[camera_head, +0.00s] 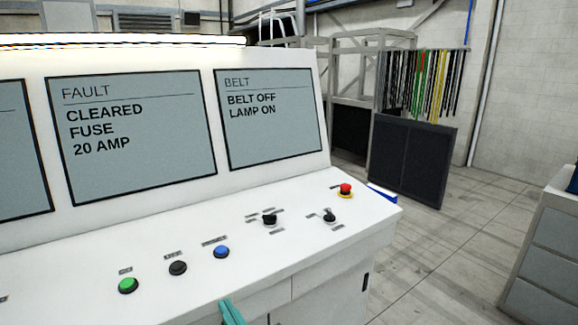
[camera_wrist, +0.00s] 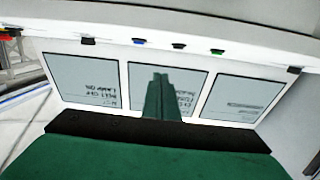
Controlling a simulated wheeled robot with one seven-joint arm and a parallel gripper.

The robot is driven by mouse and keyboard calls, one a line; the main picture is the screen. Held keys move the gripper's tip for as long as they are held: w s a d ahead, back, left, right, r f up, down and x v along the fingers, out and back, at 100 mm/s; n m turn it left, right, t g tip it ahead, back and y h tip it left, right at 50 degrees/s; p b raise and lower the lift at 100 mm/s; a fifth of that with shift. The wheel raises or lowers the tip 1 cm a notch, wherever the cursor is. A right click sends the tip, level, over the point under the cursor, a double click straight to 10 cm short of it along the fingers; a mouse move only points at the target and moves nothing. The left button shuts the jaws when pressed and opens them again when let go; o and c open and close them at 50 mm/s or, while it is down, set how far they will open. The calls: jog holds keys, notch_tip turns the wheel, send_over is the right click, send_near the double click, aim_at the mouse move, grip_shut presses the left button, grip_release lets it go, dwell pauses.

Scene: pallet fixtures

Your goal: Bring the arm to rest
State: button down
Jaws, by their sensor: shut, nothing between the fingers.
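My gripper (camera_wrist: 160,97) is shut, with its green fingers pressed together and nothing between them. In the wrist view it points toward the console, whose panel and screens appear upside down. In the head view only a teal tip of my gripper (camera_head: 232,313) shows at the bottom edge, in front of the white console (camera_head: 330,262). It is below the blue button in the picture and appears apart from the controls. The rest of my arm is out of the head view.
The console panel carries a green button (camera_head: 128,285), a black button (camera_head: 178,268), a blue button (camera_head: 221,252), two black knobs and a red stop button (camera_head: 345,189). The screens read "CLEARED FUSE 20 AMP" and "BELT OFF LAMP ON". Open floor (camera_head: 450,255) lies to the right, before a grey cabinet (camera_head: 550,250).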

jog(key=s+d+f+m+t+h, duration=0.1)
jog(key=s+d+f+m+h, duration=0.3)
jog(key=f, duration=0.6)
jog(key=s+d+f+m+t+h, duration=0.15)
jog(key=s+d+f, duration=0.35)
jog(key=f, duration=0.6)
jog(key=s+d+f+h, duration=0.1)
jog(key=s+f, duration=0.1)
jog(key=s, duration=1.1)
jog(key=s+d+f+g+h, duration=0.1)
jog(key=s+d+f+h, duration=0.1)
jog(key=s, duration=1)
jog(key=shift+s+f+m, duration=0.35)
jog(key=shift+s+f, duration=0.05)
jog(key=shift+f, duration=0.2)
jog(key=shift+d+h, duration=0.1)
jog(key=shift+h, duration=0.15)
